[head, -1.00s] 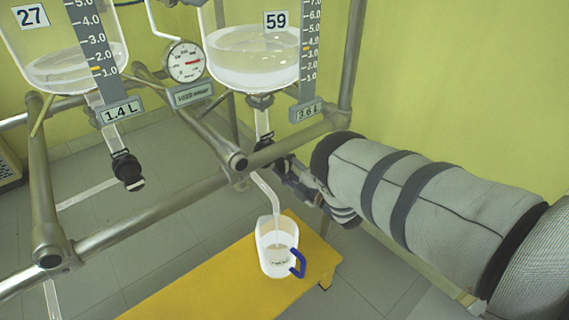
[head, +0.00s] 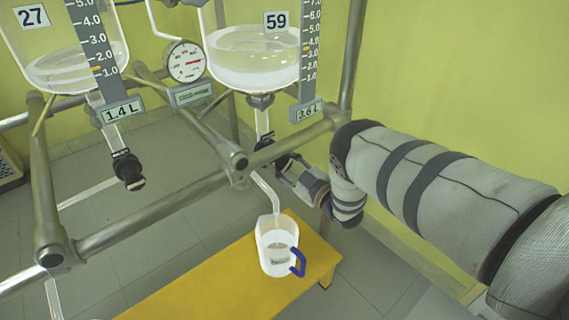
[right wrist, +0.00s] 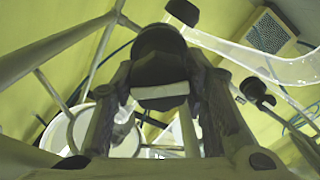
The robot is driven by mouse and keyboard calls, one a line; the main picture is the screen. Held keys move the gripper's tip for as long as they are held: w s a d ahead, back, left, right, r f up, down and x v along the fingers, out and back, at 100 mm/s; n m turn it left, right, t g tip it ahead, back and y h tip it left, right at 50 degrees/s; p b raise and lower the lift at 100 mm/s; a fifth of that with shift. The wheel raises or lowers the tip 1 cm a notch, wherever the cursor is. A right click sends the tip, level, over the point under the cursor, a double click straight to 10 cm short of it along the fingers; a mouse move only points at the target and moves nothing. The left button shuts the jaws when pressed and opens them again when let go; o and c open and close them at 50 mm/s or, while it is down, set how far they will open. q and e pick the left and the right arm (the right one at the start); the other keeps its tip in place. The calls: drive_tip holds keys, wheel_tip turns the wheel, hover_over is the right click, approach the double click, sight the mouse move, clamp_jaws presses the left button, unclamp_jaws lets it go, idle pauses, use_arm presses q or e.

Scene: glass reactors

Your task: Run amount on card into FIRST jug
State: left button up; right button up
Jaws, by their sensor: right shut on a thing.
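The jug (head: 270,250), translucent white with a blue handle, stands upright on the yellow bench (head: 200,285) under the bent glass spout (head: 266,190) of vessel 59 (head: 250,65). A thin clear stream seems to run from the spout into the jug. Vessel 59 holds clear liquid; its card (head: 306,112) reads 3.6 L. My right gripper (head: 286,165) is at the outlet valve below this vessel. In the right wrist view its fingers (right wrist: 162,75) are shut on the dark valve handle (right wrist: 158,50). The handle is mostly hidden in the head view. My left gripper is out of view.
Vessel 27 (head: 65,65) hangs at the left with a 1.4 L card (head: 122,112) and a black valve (head: 128,170). A round gauge (head: 186,61) sits between the vessels. Metal frame tubes (head: 150,218) cross in front. Floor at the lower left is free.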

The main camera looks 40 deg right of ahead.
drive_tip(key=m, duration=0.3)
drive_tip(key=shift+m, duration=2.1)
drive_tip(key=o, duration=1.2)
drive_tip(key=shift+s, duration=0.1)
